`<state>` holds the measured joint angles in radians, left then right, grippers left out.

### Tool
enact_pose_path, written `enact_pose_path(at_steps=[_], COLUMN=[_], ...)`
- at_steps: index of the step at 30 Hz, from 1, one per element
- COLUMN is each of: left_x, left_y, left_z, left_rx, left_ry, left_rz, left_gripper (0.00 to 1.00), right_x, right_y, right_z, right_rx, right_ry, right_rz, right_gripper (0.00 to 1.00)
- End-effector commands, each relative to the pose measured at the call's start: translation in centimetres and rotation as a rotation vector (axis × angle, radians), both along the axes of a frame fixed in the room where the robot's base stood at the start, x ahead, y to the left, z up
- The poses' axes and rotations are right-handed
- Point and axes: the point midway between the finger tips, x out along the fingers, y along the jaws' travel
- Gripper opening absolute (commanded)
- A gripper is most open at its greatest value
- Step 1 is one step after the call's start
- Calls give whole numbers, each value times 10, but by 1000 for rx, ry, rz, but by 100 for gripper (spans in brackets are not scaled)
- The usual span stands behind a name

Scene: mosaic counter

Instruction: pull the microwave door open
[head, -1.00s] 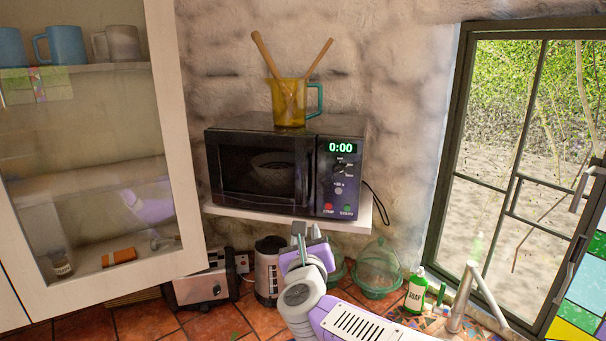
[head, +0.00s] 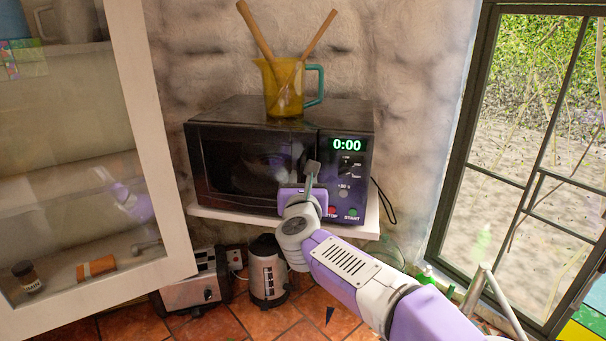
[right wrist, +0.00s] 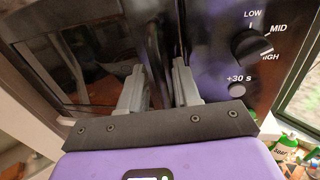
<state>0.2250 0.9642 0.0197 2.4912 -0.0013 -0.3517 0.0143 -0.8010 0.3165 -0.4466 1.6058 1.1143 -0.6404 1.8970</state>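The black microwave (head: 290,113) sits on a white wall shelf, and its door (head: 225,160) looks closed. The door's dark vertical handle (right wrist: 156,45) shows in the right wrist view at the door's right side, by the control panel (head: 345,185). My right gripper (head: 313,172) is up at the microwave front, over the handle area. In the right wrist view its two grey fingers (right wrist: 160,80) stand apart, with the handle running between or just beyond them. I cannot see contact. The head view hides most of the handle behind the gripper. My left gripper is out of view.
A yellow jug (head: 284,90) with two wooden spoons stands on the microwave. A glass-fronted cabinet (head: 150,130) is close on the left. A toaster (head: 195,285) and kettle (head: 268,275) stand below the shelf (head: 250,220). A window (head: 520,150) is at right.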

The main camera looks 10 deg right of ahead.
Motion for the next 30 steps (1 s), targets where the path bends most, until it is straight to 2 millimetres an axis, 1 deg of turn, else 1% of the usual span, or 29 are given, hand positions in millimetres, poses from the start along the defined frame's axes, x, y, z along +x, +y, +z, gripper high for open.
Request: enact_pose_path(at_steps=[1, 4, 11, 17, 18, 26, 30], left_x=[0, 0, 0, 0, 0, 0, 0], left_y=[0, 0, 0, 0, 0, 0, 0], left_z=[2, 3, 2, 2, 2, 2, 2], left_rx=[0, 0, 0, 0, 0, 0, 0], left_ry=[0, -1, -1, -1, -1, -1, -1], left_rz=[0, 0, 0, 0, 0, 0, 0], left_gripper=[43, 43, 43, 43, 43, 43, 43], right_x=[4, 8, 8, 8, 8, 8, 6], right_y=[-1, -2, -2, -2, -2, -2, 2], right_z=[1, 0, -1, -1, -1, 0, 0], right_rx=[-2, -2, -2, -2, -2, -2, -1], right_ry=[0, 0, 0, 0, 0, 0, 0], right_rz=[-1, 0, 0, 0, 0, 0, -5], right_gripper=[32, 32, 32, 3, 0, 0, 0])
